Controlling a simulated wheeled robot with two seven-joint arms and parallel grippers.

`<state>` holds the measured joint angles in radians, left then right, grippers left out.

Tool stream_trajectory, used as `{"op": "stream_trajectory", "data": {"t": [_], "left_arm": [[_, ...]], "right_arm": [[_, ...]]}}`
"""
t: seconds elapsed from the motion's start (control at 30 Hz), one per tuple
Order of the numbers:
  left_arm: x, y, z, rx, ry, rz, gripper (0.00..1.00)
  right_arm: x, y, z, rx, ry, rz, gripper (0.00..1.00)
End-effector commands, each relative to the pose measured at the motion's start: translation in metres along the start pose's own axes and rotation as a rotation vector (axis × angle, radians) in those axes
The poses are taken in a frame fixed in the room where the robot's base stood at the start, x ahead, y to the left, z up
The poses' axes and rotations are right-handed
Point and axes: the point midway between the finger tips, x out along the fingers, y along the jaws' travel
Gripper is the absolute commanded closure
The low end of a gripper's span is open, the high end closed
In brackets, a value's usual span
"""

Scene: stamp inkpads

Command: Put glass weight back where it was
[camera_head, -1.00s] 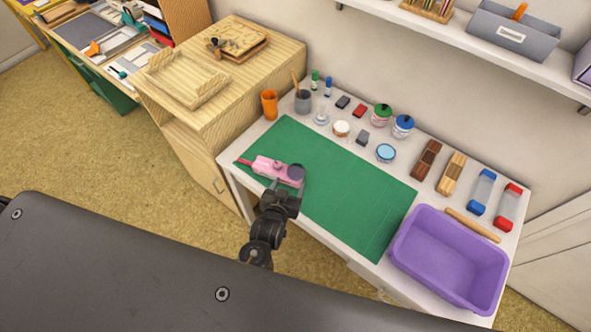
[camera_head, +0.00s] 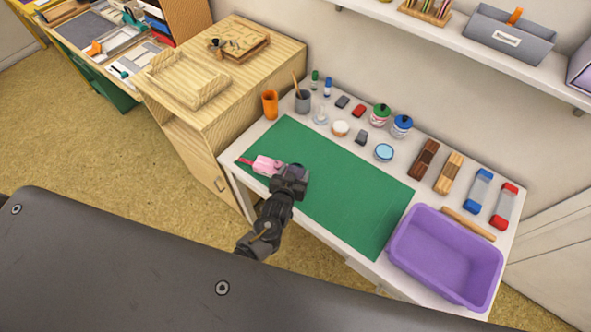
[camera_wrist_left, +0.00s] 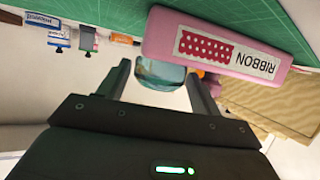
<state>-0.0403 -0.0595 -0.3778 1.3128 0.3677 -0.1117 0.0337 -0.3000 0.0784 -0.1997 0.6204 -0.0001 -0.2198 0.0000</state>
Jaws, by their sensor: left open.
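A rounded, clear-bluish glass piece, seemingly the glass weight (camera_wrist_left: 161,74), shows between the fingertips of my left gripper (camera_wrist_left: 163,80) in the left wrist view. The fingers are open on either side of it; I cannot tell whether they touch it. In the head view the left gripper (camera_head: 292,176) is over the left part of the green mat (camera_head: 345,195) and hides most of the round dark-looking piece there. A pink box marked RIBBON (camera_wrist_left: 222,48) is close by the glass; it also shows in the head view (camera_head: 265,165). My right gripper is not in view.
Behind the mat stand an orange cup (camera_head: 270,104), a grey pencil cup (camera_head: 303,101), a small clear glass item (camera_head: 320,114) and several jars and pads. A purple bin (camera_head: 445,255) stands at the right. The mat's middle and right are clear.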

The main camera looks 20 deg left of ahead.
Motion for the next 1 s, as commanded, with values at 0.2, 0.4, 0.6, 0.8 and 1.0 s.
{"op": "stream_trajectory", "data": {"t": [0.2,0.4,0.6,0.8,1.0], "left_arm": [[0.000,0.000,0.000,0.000,0.000,0.000,0.55],[0.000,0.000,0.000,0.000,0.001,0.000,0.79],[-0.001,0.000,-0.001,0.000,0.000,0.000,0.79],[-0.005,0.001,-0.013,0.000,0.001,0.000,0.79],[-0.021,0.002,-0.039,-0.001,-0.001,0.002,0.79]], "right_arm": [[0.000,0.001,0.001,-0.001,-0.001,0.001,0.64],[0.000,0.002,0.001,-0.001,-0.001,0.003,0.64],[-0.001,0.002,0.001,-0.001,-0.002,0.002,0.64],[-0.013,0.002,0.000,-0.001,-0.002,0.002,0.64],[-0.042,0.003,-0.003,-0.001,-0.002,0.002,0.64]]}}
